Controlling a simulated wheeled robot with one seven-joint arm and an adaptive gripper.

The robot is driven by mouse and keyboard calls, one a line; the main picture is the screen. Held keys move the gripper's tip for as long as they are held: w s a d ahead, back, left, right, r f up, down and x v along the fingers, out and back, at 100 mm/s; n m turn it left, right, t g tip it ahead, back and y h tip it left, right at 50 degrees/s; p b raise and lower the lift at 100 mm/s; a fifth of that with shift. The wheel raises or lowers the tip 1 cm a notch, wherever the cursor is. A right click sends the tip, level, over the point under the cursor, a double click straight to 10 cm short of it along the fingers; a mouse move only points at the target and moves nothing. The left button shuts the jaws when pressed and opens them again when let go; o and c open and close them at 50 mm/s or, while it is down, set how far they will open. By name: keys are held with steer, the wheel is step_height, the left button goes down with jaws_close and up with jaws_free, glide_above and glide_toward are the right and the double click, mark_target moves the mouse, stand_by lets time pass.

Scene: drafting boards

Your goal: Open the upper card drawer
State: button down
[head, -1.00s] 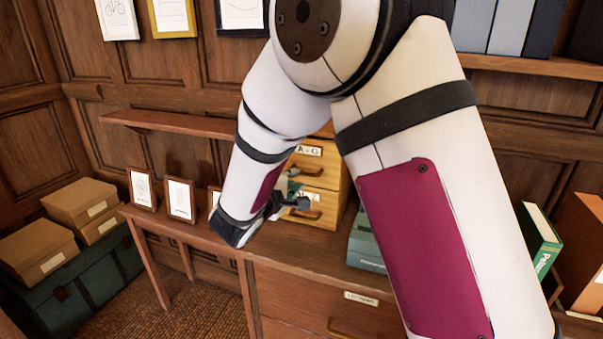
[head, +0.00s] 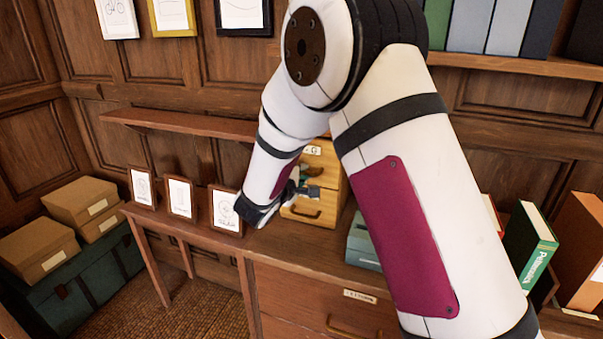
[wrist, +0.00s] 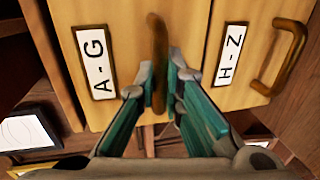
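The wooden card cabinet (head: 336,213) stands on the desk, partly hidden behind my arm. Its upper drawer, labelled A-G (wrist: 97,62), is on the left in the sideways wrist view; the lower drawer, labelled H-Z (wrist: 229,54), is on the right. Both fronts look about flush, with no clear opening. The upper drawer's brass handle (wrist: 157,62) lies between the fingertips of my gripper (wrist: 162,82). The fingers are close together on either side of it and appear closed on it. In the head view my gripper (head: 306,190) is at the cabinet front, partly hidden by my wrist.
Small framed pictures (head: 180,198) stand on the desk left of my wrist. A grey-green box (head: 362,243) sits right of the cabinet. A green book (head: 530,245) stands farther right. A wall shelf (head: 180,123) runs behind and above the frames.

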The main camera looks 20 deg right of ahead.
steer(key=shift+s+a, duration=0.1)
steer(key=f+b+v, duration=0.1)
steer(key=f+v, duration=0.1)
steer(key=v, duration=0.8)
steer(key=f+b+v, duration=0.1)
steer(key=f+v, duration=0.1)
steer(key=v, duration=0.8)
steer(key=shift+s+a, duration=0.4)
steer(key=shift+s, duration=0.25)
steer(key=shift+f, duration=0.15)
steer(key=c, duration=2)
jaws_free()
steer(key=shift+o, duration=0.2)
steer(key=v, duration=1.2)
